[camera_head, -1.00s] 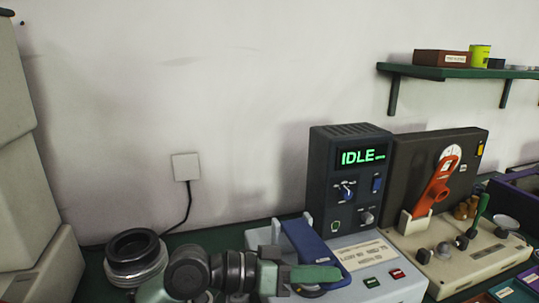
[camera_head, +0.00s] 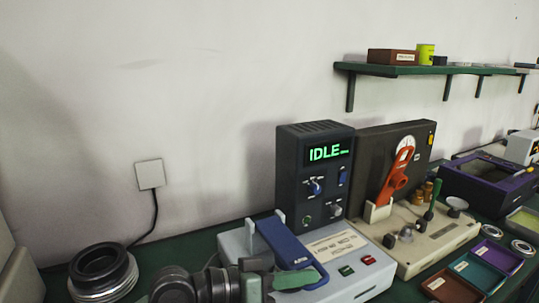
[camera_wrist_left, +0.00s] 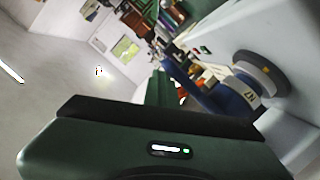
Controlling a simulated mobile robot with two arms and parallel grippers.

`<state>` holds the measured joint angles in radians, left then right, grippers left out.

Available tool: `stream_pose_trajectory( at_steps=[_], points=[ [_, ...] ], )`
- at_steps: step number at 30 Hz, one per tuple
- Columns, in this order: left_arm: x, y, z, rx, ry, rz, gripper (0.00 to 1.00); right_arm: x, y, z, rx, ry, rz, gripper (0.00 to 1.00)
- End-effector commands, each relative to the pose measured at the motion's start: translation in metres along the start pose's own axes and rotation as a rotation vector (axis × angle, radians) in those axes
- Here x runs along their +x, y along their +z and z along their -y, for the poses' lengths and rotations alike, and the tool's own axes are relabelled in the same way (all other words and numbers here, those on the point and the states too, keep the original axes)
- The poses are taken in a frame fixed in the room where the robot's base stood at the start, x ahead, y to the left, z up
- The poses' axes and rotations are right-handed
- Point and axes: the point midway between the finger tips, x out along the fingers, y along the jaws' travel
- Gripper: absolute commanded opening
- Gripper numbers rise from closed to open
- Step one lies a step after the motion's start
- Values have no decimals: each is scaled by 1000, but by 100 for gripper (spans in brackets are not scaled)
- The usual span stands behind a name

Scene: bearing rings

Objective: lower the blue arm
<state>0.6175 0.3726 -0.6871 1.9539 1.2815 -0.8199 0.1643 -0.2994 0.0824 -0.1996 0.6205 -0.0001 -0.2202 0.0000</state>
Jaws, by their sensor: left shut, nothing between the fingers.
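The blue arm (camera_head: 282,241) sits on a pale grey machine (camera_head: 350,285), between upright brackets at its back end, and slants toward the front. My left gripper (camera_head: 308,277), with a green finger, is shut and empty beside the arm's front end; whether it touches cannot be told. In the left wrist view the blue arm (camera_wrist_left: 226,101) shows at the right, near a round grey disc (camera_wrist_left: 262,72). A dark display unit (camera_head: 315,180) behind the arm reads IDLE. My right gripper is not in view.
A beige machine with an orange lever (camera_head: 393,183) stands to the right. Black and grey rings (camera_head: 102,272) are stacked at the left. Coloured trays (camera_head: 490,262) and a purple-rimmed box (camera_head: 490,180) lie further right. A green shelf (camera_head: 420,70) hangs above.

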Motion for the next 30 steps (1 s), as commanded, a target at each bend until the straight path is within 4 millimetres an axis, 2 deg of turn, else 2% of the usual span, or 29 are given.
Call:
stream_pose_trajectory(
  at_steps=[1,4,21,27,30],
  points=[
    [2,8,1,-7,-4,24,0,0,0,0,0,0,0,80],
    [-1,-5,-7,-3,-2,21,0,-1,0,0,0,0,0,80],
    [-30,-123,-85,8,2,-2,0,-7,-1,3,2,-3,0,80],
    [-37,-151,-103,6,2,-5,0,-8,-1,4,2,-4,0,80],
    [-39,-158,-108,5,3,-5,0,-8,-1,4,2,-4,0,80]
  ],
)
